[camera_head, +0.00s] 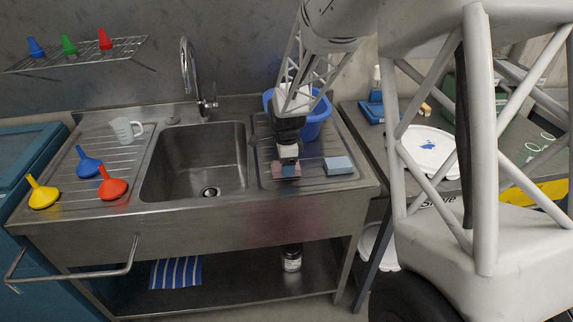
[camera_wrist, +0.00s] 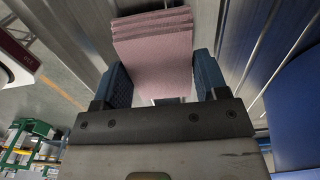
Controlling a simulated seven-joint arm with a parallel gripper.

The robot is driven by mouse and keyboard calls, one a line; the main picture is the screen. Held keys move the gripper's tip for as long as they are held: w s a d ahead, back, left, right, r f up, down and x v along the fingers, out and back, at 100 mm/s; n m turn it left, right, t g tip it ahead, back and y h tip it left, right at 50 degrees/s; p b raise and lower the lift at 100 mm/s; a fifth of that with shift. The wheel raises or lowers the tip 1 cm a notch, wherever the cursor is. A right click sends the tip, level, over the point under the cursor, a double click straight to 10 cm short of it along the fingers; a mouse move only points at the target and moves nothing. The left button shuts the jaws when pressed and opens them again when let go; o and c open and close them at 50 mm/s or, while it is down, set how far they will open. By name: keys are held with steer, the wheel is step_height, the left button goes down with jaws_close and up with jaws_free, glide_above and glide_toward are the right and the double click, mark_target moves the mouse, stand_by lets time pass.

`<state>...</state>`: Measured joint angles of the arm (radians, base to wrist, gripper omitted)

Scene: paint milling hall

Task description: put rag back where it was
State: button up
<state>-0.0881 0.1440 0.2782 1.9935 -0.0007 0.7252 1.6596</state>
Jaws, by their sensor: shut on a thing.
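The rag (camera_wrist: 153,45) is a pink, folded, layered cloth in the wrist view. My gripper (camera_wrist: 162,84) is shut on it, with a blue finger pad at each side. In the head view my gripper (camera_head: 287,171) is low over the right drainboard of the steel sink unit, and a little of the pink rag (camera_head: 277,169) shows at the fingertips. I cannot tell whether the rag touches the drainboard. A striped blue and white cloth (camera_head: 176,272) lies on the shelf below the sink.
A blue-grey sponge-like block (camera_head: 339,165) lies just right of my gripper. A blue tub (camera_head: 316,122) stands close behind it.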

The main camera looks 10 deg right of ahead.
steer(key=shift+f, duration=0.35)
steer(key=o, duration=1)
steer(key=shift+c, duration=0.2)
steer(key=shift+r, duration=0.15)
step_height(320, 180, up, 12)
stand_by(0.5)
